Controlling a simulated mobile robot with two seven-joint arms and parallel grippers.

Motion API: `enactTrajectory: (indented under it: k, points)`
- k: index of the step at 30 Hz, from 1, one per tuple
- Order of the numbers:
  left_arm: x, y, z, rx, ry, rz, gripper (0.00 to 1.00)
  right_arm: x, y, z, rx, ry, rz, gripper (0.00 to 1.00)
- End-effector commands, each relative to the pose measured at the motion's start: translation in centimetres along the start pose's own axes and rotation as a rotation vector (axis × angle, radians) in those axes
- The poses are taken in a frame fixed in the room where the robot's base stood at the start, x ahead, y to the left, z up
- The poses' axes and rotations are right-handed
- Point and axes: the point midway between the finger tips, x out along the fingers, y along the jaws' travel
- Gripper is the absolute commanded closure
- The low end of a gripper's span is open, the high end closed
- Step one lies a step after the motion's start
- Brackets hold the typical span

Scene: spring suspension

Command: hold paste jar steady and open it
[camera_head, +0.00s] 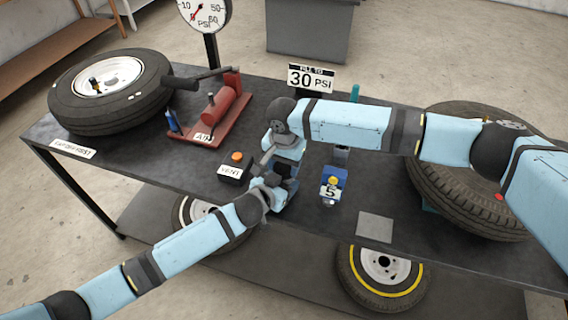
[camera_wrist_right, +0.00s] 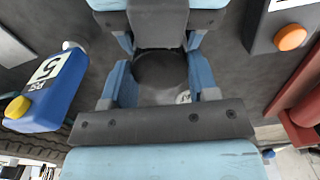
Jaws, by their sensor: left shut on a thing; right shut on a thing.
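The paste jar (camera_wrist_right: 160,72) shows in the right wrist view as a dark round top, with a small piece of pale label beside it. My right gripper (camera_wrist_right: 160,88) is shut on the jar from above, its two blue fingers on either side of the top. My left gripper (camera_head: 279,188) comes in low from the front left and is shut on the jar, opposite the right gripper in the wrist view. In the head view the two grippers hide nearly all of the jar. I cannot tell whether the lid is loose.
A blue bottle (camera_head: 333,188) marked 5 stands right of the grippers. A box with an orange button (camera_head: 236,165) is close on the left. A red pump (camera_head: 218,110) and a tire (camera_head: 110,92) lie farther left. A grey square plate (camera_head: 375,227) is near the front edge; another tire (camera_head: 470,195) is right.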

Motion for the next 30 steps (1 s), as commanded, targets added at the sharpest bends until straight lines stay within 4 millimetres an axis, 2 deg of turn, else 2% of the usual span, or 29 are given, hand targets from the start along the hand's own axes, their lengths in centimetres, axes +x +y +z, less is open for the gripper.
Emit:
enactTrajectory:
  k: [1,3,4,14,24,30]
  points:
    - [0.0,0.0,0.0,0.0,0.0,0.0,1.0,0.0,0.0,0.0,0.001,0.0,0.001,0.41]
    - [0.0,0.0,0.0,0.0,0.0,0.0,1.0,0.0,0.0,0.0,0.001,0.0,0.001,0.25]
    - [0.0,0.0,0.0,0.0,0.0,0.0,1.0,0.0,0.0,0.0,0.001,0.0,0.001,0.2]
    - [0.0,0.0,0.0,0.0,0.0,0.0,1.0,-0.3,0.0,0.0,0.002,0.0,0.0,0.2]
    - [0.0,0.0,0.0,0.0,0.0,0.0,1.0,-4.2,0.0,0.0,0.002,0.0,0.0,0.2]
    - [0.0,0.0,0.0,0.0,0.0,0.0,1.0,-4.5,0.0,0.0,0.003,0.0,0.001,0.2]
